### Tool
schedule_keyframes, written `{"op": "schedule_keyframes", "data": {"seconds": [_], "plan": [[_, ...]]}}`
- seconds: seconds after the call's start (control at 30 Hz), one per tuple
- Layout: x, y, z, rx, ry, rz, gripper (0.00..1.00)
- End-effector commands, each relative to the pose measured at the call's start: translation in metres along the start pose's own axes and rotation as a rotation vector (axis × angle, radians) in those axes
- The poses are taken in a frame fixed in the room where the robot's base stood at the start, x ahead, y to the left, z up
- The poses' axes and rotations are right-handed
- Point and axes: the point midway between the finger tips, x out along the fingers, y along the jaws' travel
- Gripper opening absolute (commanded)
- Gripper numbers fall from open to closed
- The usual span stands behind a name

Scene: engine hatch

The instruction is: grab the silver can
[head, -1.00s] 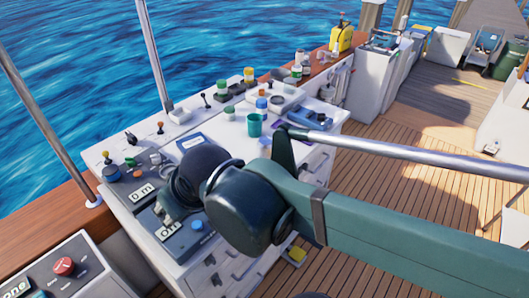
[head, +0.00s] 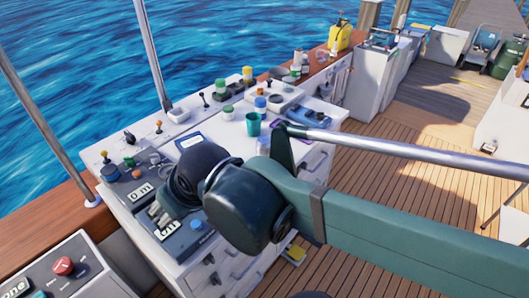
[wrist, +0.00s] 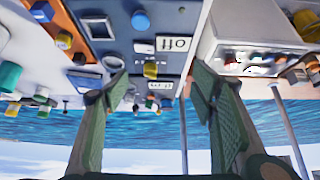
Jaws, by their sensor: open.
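I cannot single out a silver can for sure in either view. Small jars and cans (head: 297,66) stand at the far end of the white console top, too small to tell their finish. My gripper (wrist: 160,82) is open in the wrist view, its two green fingers spread wide with nothing between them.
A teal cup (head: 253,124) and a blue-capped jar (head: 260,105) stand on the white console (head: 225,128). Levers and knobs rise along its rear edge. A yellow container (head: 340,37) stands farther back. The wooden deck (head: 390,170) at the right is mostly clear.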

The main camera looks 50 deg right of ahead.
Motion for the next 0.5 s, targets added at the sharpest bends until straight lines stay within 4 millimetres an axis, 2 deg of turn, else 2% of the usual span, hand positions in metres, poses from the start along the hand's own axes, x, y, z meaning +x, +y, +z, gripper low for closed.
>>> {"op": "schedule_keyframes", "data": {"seconds": [0.5], "plan": [[-0.037, 0.0, -0.027, 0.0, 0.0, 0.0, 0.57]]}}
